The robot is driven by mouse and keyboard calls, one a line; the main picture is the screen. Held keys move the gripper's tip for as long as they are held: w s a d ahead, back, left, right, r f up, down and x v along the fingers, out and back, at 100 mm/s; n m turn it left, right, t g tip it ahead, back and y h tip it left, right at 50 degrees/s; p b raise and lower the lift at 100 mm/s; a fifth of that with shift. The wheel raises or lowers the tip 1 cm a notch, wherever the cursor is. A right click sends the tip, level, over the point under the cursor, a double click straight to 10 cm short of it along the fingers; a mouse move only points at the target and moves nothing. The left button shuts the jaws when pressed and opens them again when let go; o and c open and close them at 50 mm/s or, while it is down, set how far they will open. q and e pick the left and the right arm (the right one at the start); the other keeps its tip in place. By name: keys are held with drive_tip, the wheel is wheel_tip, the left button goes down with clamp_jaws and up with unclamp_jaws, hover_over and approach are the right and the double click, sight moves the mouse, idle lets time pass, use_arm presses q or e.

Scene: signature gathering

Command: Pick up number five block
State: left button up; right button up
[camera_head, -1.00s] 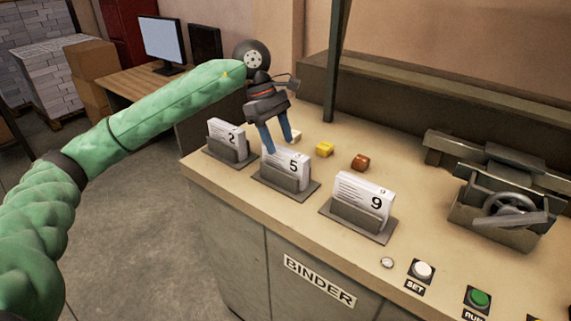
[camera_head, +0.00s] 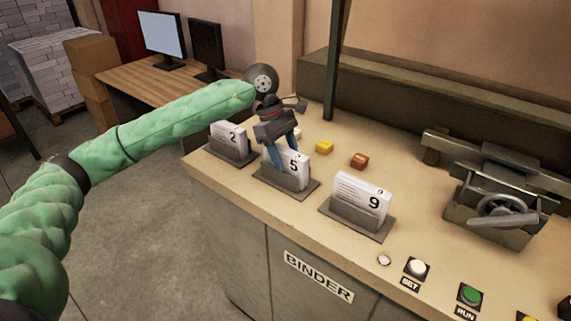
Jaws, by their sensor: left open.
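The number five block (camera_head: 297,170) is a white stack of sheets marked 5, upright in a dark grey holder (camera_head: 303,191) on the binder counter. It is the middle one of three such blocks. My left gripper (camera_head: 280,158) points down at its top left part, with blue fingers open. One finger shows in front of the block's left side; the other is partly hidden, and I cannot tell whether they touch it. My right gripper is not in view.
The number 2 block (camera_head: 228,135) stands to the left and the number 9 block (camera_head: 360,196) to the right, each in a holder. Behind are a yellow cube (camera_head: 324,146) and a brown cube (camera_head: 359,160). A metal clamp machine (camera_head: 497,205) and buttons are at right.

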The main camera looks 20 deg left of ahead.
use_arm(q)
drive_tip(key=shift+f+b, duration=0.1)
drive_tip(key=shift+b, duration=0.2)
drive_tip(key=shift+c, duration=0.4)
clamp_jaws()
